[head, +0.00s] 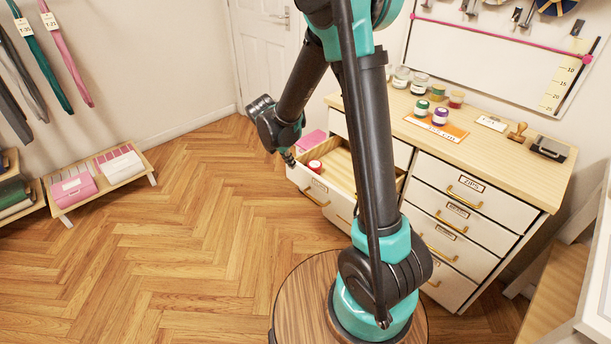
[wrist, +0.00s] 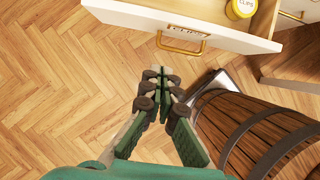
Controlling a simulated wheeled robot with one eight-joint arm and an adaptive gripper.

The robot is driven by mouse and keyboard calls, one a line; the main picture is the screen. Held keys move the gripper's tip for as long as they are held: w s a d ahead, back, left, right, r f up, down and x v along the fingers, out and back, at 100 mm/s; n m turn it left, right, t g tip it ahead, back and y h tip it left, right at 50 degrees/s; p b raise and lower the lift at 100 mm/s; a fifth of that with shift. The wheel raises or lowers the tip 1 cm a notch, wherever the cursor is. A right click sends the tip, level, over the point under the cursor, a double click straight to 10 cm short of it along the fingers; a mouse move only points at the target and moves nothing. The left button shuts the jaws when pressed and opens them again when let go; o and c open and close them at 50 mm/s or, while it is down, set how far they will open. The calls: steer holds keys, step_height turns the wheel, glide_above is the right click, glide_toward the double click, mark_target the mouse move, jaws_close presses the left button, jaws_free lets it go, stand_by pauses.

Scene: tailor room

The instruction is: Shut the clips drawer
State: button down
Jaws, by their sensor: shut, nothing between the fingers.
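The pulled-out drawer (head: 330,205) stands open at the left of the white cabinet. Its front and brass handle also show in the wrist view (wrist: 181,44). A red-topped jar (head: 315,166) is in it in the head view. The drawer's own label is too blurred to read. My gripper (head: 290,162) is by the drawer front's far left end in the head view. In the wrist view my gripper (wrist: 160,78) is shut and empty, in front of the handle and apart from it.
The cabinet's right-hand drawers (head: 450,218) are closed. Several jars, a stamp (head: 517,132) and other items stand on the worktop (head: 478,145). A pink item (head: 312,140) shows beside the open drawer. The wooden floor (head: 190,240) to the left is clear, up to the low rack (head: 105,190).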

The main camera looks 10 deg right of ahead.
glide_toward(311, 180)
step_height(311, 180, down, 4)
steer(key=s+a, duration=0.1)
steer(key=a, duration=0.1)
steer(key=shift+w+d, duration=0.3)
steer(key=shift+d, duration=0.2)
steer(key=shift+w+d, duration=0.25)
steer(key=shift+d, duration=0.25)
steer(key=shift+w+d, duration=0.45)
steer(key=shift+d, duration=0.1)
steer(key=shift+d, duration=0.1)
steer(key=w+d, duration=1.3)
steer(key=d, duration=0.5)
steer(key=shift+w, duration=0.15)
